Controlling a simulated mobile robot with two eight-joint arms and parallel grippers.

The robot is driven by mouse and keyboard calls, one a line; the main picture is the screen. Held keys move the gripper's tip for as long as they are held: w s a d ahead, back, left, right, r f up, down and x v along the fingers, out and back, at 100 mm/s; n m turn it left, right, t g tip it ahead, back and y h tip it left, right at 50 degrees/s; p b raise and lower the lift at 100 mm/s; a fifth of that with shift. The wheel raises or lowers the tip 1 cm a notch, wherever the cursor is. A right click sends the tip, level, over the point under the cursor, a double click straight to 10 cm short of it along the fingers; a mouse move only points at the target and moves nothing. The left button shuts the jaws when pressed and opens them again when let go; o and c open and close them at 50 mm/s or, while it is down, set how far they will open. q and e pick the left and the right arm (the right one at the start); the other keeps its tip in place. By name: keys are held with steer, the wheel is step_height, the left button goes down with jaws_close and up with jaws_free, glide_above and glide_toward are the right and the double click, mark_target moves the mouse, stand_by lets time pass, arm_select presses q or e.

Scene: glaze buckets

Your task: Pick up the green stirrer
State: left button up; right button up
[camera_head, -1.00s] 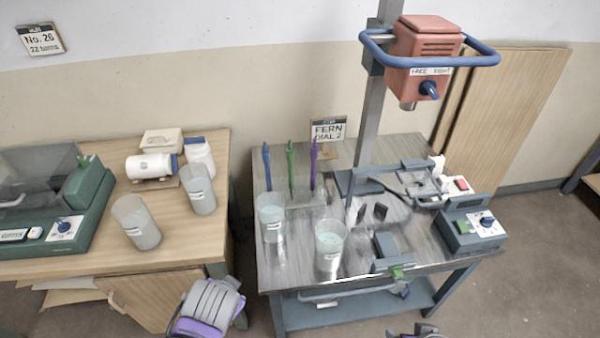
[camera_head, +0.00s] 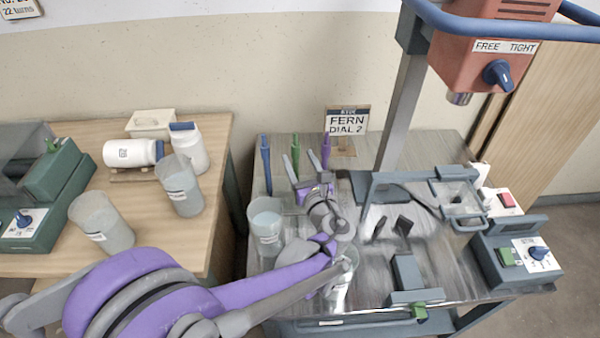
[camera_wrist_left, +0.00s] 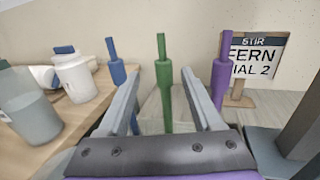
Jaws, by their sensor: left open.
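The green stirrer (camera_head: 295,155) stands upright between a blue stirrer (camera_head: 266,160) and a purple stirrer (camera_head: 326,150) at the back left of the metal table. In the left wrist view the green stirrer (camera_wrist_left: 163,85) is near the middle, between my two open fingers as seen from the wrist. My left gripper (camera_head: 307,170) is open and empty, in front of the stirrers; its fingertips also show in the left wrist view (camera_wrist_left: 161,78). The lower parts of the stirrers are partly hidden by my gripper. My right gripper is not in view.
A glaze bucket (camera_head: 266,222) stands left of my wrist; another (camera_head: 340,290) is partly hidden under my arm. The FERN DIAL 2 sign (camera_head: 347,122) stands behind the stirrers. A post (camera_head: 398,105) carrying the red mixer head (camera_head: 492,62) rises at the right.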

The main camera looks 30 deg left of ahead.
mark_target(297, 150)
arm_select(q)
steer(key=x, duration=0.5)
steer(key=shift+w, duration=0.35)
steer(key=shift+d, duration=0.1)
jaws_close()
